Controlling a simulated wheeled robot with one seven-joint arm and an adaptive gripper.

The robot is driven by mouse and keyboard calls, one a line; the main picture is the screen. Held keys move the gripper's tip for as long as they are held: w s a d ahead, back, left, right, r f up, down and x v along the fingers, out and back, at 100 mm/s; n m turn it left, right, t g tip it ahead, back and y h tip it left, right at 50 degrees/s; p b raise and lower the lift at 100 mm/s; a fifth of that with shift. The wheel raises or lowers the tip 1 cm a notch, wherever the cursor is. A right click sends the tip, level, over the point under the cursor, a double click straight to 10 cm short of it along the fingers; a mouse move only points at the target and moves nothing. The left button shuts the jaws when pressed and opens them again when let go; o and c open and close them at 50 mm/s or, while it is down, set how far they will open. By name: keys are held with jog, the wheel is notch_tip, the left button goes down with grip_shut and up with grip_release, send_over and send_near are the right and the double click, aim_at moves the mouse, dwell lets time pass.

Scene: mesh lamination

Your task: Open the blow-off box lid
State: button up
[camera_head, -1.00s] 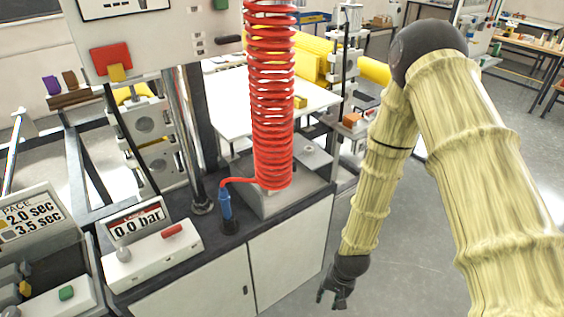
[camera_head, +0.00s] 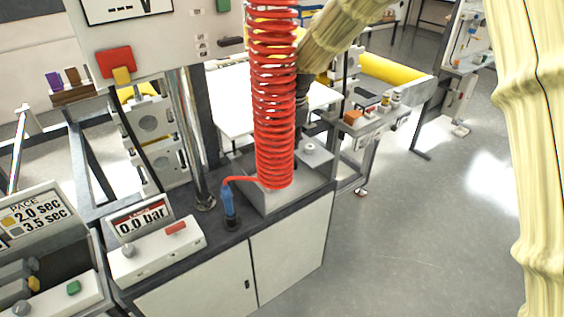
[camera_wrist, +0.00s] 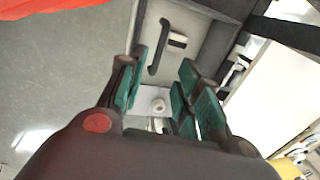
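The blow-off box appears to be the grey metal box (camera_head: 272,203) on the dark bench top, partly behind the red coiled hose. Its pale lid (camera_head: 318,160) looks closed and carries a small round knob (camera_head: 310,148). The wrist view shows the pale panel (camera_wrist: 193,62) with a dark bar handle (camera_wrist: 160,46) and a round whitish knob (camera_wrist: 159,105). My gripper (camera_wrist: 160,92) is open, with green-padded fingers on either side of the knob in that view and nothing visibly held. In the head view my gripper is mostly hidden behind the hose, above the box; its exact height is unclear.
The red coiled hose (camera_head: 274,100) hangs before the box and ends at a blue nozzle (camera_head: 228,203). A pressure display (camera_head: 140,222) stands at left. A side table (camera_head: 385,122) with small items stands beyond the box. The floor (camera_head: 420,225) at right is clear.

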aim_at(282, 166)
jog(key=shift+w+a+f+p, duration=0.25)
jog(key=shift+f+p, duration=0.35)
jog(key=shift+f, duration=1.1)
jog(key=shift+w+a+f+p, duration=0.1)
jog(key=shift+w+f+p, duration=0.35)
jog(key=shift+f, duration=1.25)
jog(key=shift+w+a+f+p, duration=0.2)
jog(key=shift+f+p, duration=0.55)
jog(key=shift+f, duration=0.95)
jog(key=shift+s, duration=0.1)
jog(key=shift+c, duration=0.4)
grip_shut()
